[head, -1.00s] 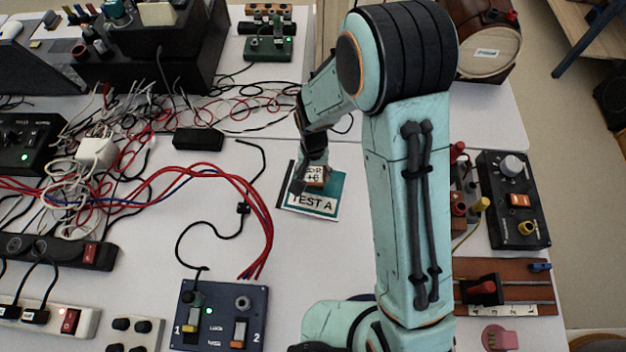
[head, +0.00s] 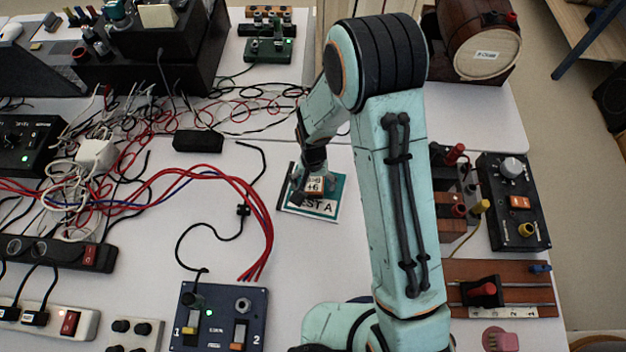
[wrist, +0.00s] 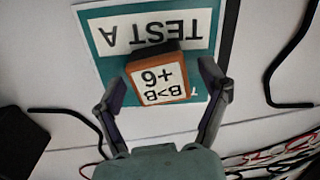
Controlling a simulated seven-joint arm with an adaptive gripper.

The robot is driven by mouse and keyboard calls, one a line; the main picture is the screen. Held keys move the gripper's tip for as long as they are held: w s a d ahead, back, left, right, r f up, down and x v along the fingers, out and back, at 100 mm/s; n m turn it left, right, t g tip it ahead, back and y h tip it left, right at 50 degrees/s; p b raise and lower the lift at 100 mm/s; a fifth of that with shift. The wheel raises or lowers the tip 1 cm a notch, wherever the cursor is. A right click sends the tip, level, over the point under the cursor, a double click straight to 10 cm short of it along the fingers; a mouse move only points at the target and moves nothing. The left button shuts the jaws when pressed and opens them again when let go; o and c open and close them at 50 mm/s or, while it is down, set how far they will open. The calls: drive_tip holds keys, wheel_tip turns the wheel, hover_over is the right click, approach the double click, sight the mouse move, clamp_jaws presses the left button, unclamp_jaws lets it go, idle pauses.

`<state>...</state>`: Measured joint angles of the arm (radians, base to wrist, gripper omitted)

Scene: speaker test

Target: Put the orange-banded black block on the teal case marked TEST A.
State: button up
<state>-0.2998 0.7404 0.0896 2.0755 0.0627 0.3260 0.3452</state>
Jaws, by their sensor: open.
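The black block with an orange band and a white label reading "B>B +6" (head: 315,186) sits over the teal case marked TEST A (head: 337,187). In the wrist view the block (wrist: 158,82) lies within the outline of the case (wrist: 92,18), just beside the white TEST A strip, and looks flat on it. My gripper (wrist: 163,88) is open, with one finger on each side of the block and a visible gap on both sides. In the head view my gripper (head: 309,180) partly hides the block and the start of the TEST A lettering.
Tangled cables (head: 130,150) and a small black box (head: 198,141) lie left of the case. A blue switch box (head: 219,315) stands nearer, with a bare white tabletop between. A black knob panel (head: 513,200) and wooden fixtures (head: 500,285) are on the right.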

sight(313, 184)
wheel_tip(313, 184, up, 12)
drive_tip(key=shift+r, duration=0.2)
drive_tip(key=s+d+r, duration=0.5)
drive_tip(key=s, duration=0.4)
drive_tip(key=s+d+r+n, duration=0.1)
drive_tip(key=s+d+r, duration=0.4)
drive_tip(key=s, duration=0.4)
drive_tip(key=shift+s+d+r+y, duration=0.15)
drive_tip(key=shift+s+r+y, duration=0.1)
drive_tip(key=shift+y, duration=0.15)
